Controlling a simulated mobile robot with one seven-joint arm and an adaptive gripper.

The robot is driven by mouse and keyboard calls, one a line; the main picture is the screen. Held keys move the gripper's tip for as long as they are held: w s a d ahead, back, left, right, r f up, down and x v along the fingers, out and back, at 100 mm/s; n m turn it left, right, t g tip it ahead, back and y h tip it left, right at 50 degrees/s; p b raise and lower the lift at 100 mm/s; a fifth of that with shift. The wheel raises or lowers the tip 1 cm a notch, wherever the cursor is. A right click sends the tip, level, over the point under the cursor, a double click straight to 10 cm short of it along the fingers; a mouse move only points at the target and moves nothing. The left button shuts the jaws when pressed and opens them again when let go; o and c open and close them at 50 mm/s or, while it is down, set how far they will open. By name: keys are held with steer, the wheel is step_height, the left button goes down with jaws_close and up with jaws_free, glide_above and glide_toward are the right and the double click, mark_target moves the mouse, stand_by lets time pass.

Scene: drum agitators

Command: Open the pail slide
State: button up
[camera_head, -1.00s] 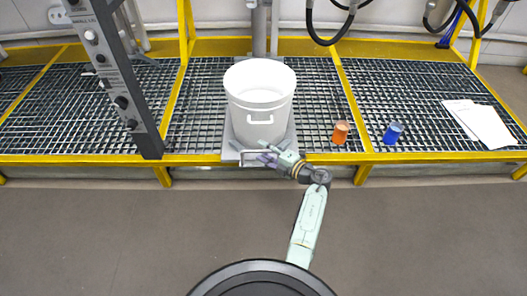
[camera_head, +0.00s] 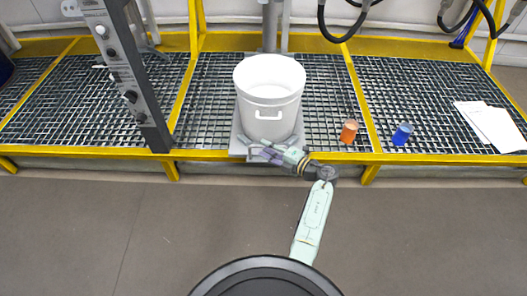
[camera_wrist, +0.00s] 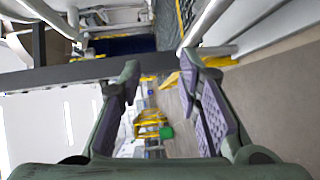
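The white pail (camera_head: 269,98) stands upright on the grey pail slide (camera_head: 239,147), on the platform grating. The slide's front edge, with a pale handle bar, lies at the yellow platform rail, partly hidden by my gripper. My gripper (camera_head: 256,149) is at this front edge, just below the pail, pointing left. In the wrist view my gripper (camera_wrist: 160,72) shows two dark fingers spread apart with nothing seen between them. Pale bars run close by its right fingertip; I cannot tell whether the finger touches the handle.
An orange container (camera_head: 348,131) and a blue container (camera_head: 402,134) stand on the grating to the right, with white papers (camera_head: 490,126) farther right. A grey control column (camera_head: 130,85) rises at left. Hoses (camera_head: 345,25) hang at the back. The floor in front of the platform is clear.

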steer(key=s+d+m+p, duration=0.1)
steer(key=s+d+p, duration=0.2)
steer(key=s+d, duration=0.5)
steer(key=shift+d+r+t, duration=0.25)
steer(key=shift+d+t, duration=0.15)
steer(key=shift+d, duration=0.05)
steer(key=shift+r, duration=0.2)
stand_by(0.6)
